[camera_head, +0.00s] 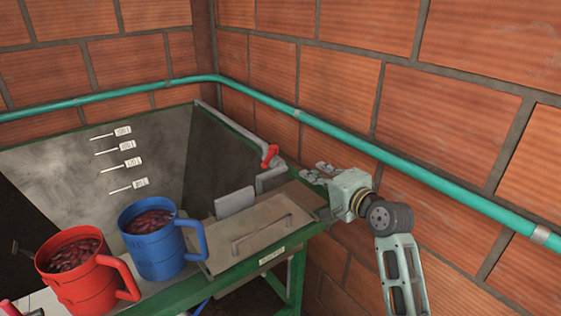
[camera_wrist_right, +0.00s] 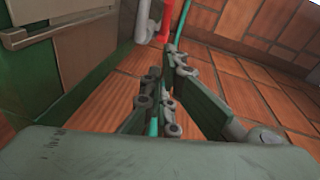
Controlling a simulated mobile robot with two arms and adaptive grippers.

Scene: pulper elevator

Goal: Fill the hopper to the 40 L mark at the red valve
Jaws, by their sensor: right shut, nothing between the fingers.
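The hopper (camera_head: 90,150) is a large grey bin with sloped walls at the left of the head view. Several white level marks with labels (camera_head: 134,162) run down its inner wall; their numbers are too small to read. I see no liquid at the marks. The red valve (camera_head: 271,155) sits on a grey pipe at the hopper's right corner, and it also shows at the top of the right wrist view (camera_wrist_right: 167,22). My right gripper (camera_head: 312,172) is shut and empty, just right of the valve and apart from it.
A red jug (camera_head: 82,285) and a blue jug (camera_head: 150,250), both holding dark red fruit, stand on the near ledge. A flat lid with a handle (camera_head: 255,235) lies right of them. A teal pipe (camera_head: 400,165) runs along the brick walls behind my right arm.

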